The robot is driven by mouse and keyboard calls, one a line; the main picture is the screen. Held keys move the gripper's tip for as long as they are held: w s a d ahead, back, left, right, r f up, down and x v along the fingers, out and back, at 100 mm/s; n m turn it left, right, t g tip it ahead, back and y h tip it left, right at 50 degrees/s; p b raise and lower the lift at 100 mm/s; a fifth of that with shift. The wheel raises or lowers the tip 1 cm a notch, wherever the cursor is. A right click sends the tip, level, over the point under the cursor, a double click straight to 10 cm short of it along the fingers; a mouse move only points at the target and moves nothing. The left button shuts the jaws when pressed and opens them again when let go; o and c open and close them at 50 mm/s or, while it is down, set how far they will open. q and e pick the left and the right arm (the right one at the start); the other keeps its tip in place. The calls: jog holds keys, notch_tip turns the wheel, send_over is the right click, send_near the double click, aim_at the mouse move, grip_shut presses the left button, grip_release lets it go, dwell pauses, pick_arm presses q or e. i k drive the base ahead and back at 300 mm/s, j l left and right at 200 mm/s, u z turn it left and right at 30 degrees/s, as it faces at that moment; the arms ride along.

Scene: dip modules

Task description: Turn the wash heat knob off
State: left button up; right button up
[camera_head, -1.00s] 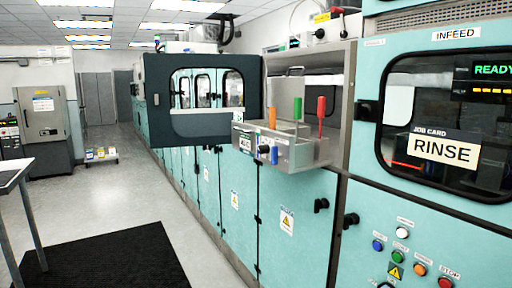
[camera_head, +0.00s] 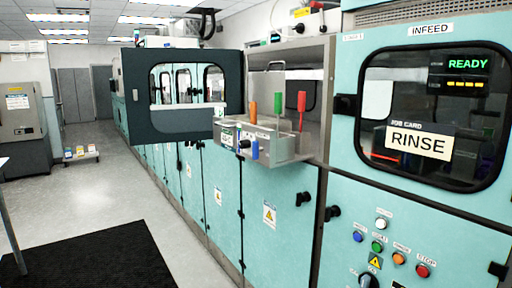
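Neither of my grippers is in view. No knob carries a label that I can read as wash heat. A dark rotary knob (camera_head: 368,281) on the teal infeed panel is cut by the bottom edge. A small black knob (camera_head: 244,144) sits on the front of the metal box (camera_head: 285,147) that juts out at the open bay. The box has orange, green and red upright handles and a blue one at its front. Another dark knob or switch (camera_head: 299,30) is on the grey unit above the bay.
A dark windowed door (camera_head: 137,110) stands open left of the bay. The infeed panel has several coloured buttons, including a red one (camera_head: 422,271), and a READY screen (camera_head: 467,64). A black mat (camera_head: 95,262) lies on the open floor at left.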

aim_at(243, 144)
jog(key=i+j+z, duration=0.1)
jog(key=z, duration=0.4)
jog(key=j+z, duration=0.5)
jog(key=i+j+z, duration=0.2)
jog(key=j, duration=0.2)
jog(key=j+z, duration=0.2)
jog(key=j, duration=0.15)
jog(key=j+z, duration=0.1)
jog(key=j, duration=0.5)
jog(key=k+j+z, duration=0.1)
jog(key=j, duration=0.5)
jog(key=j+z, duration=0.1)
jog(key=j, duration=0.5)
